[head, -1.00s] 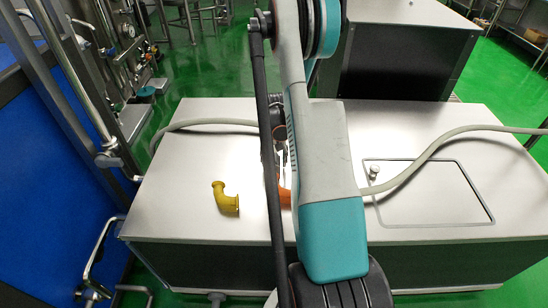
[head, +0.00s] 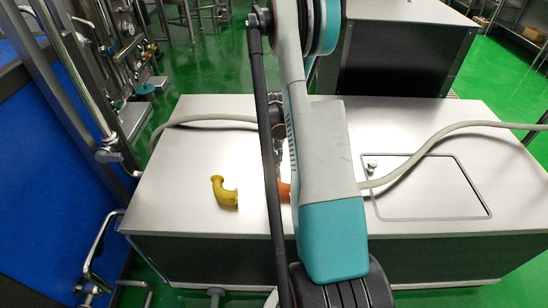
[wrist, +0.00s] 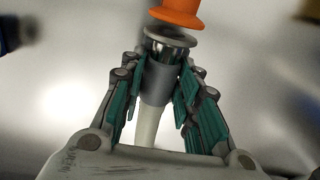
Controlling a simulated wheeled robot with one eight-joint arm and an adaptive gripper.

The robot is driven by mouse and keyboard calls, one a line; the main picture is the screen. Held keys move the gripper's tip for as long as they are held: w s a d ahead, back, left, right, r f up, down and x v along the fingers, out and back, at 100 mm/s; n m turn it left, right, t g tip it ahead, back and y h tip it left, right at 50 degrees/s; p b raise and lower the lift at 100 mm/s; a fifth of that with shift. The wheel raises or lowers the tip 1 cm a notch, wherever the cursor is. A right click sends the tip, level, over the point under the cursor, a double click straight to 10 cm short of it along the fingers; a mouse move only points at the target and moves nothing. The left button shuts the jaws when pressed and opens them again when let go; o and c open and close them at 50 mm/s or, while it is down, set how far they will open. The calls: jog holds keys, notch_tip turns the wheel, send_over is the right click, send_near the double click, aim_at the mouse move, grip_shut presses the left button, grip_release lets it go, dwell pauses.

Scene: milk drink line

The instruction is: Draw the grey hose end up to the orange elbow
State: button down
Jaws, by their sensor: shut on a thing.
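In the wrist view my gripper (wrist: 158,78) is shut on the grey hose end (wrist: 157,84), with teal finger pads on both sides. The hose end has a shiny metal flange (wrist: 171,36) pointing at the orange elbow (wrist: 178,12). The flange and the elbow's rim are very close; I cannot tell whether they touch. In the head view the orange elbow (head: 284,189) is mostly hidden behind my arm, and my gripper is largely covered too. A grey hose (head: 205,119) runs in from the left and passes behind my arm.
A yellow elbow (head: 223,192) lies on the steel worktop (head: 180,215), left of the orange one. Another pale hose (head: 430,147) comes in from the right, over an outlined panel with a small knob (head: 371,165). The worktop's front left is clear.

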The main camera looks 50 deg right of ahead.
aim_at(272, 158)
jog(key=shift+s+a, duration=0.3)
jog(key=shift+a, duration=0.1)
jog(key=c, duration=1.1)
grip_release()
jog(key=shift+r, duration=0.1)
notch_tip(272, 158, up, 12)
jog(key=shift+f, duration=0.1)
jog(key=shift+w, duration=0.1)
